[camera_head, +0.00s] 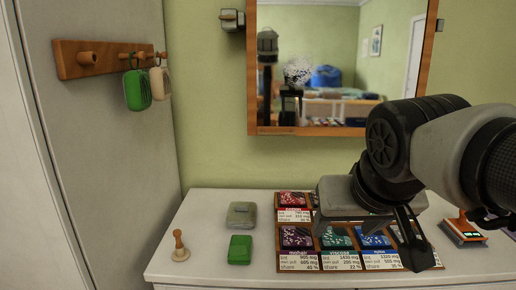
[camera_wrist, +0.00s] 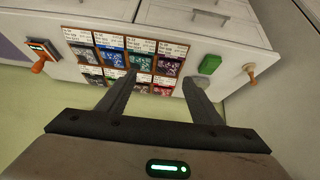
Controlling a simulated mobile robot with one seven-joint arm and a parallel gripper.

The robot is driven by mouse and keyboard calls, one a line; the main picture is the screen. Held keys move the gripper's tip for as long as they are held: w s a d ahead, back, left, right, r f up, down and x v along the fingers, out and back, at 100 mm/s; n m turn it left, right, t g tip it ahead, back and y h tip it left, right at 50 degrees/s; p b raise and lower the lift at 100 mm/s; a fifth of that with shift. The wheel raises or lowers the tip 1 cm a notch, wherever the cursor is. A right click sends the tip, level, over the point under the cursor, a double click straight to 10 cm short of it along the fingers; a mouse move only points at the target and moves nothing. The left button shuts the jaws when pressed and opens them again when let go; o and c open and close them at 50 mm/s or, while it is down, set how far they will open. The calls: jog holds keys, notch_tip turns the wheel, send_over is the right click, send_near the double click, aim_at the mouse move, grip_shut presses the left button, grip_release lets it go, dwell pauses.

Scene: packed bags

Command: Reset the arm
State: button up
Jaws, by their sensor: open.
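My gripper (camera_head: 408,240) reaches in from the right in the head view, over the right part of the white dresser top (camera_head: 200,225). Its two dark fingers are apart, with nothing between them; they also show spread in the wrist view (camera_wrist: 160,80). Below and beside it lies a wooden tray of labelled fabric samples (camera_head: 297,238), partly hidden by my arm. In the wrist view the tray (camera_wrist: 125,55) lies beyond the fingertips.
A green case (camera_head: 240,250), a grey-green case (camera_head: 241,214) and a wooden-handled stamp (camera_head: 180,246) stand left of the tray. An orange-handled tool (camera_head: 463,229) lies right. A mirror (camera_head: 340,131) hangs behind.

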jog(key=s+f+g+p, duration=0.2)
jog(key=s+f, duration=0.3)
jog(key=s, duration=0.3)
notch_tip(320, 180, up, 26)
jog(key=p, duration=2.6)
jog(key=shift+w+a+f, duration=0.15)
jog(key=shift+a+f, duration=0.1)
jog(key=shift+a, duration=0.05)
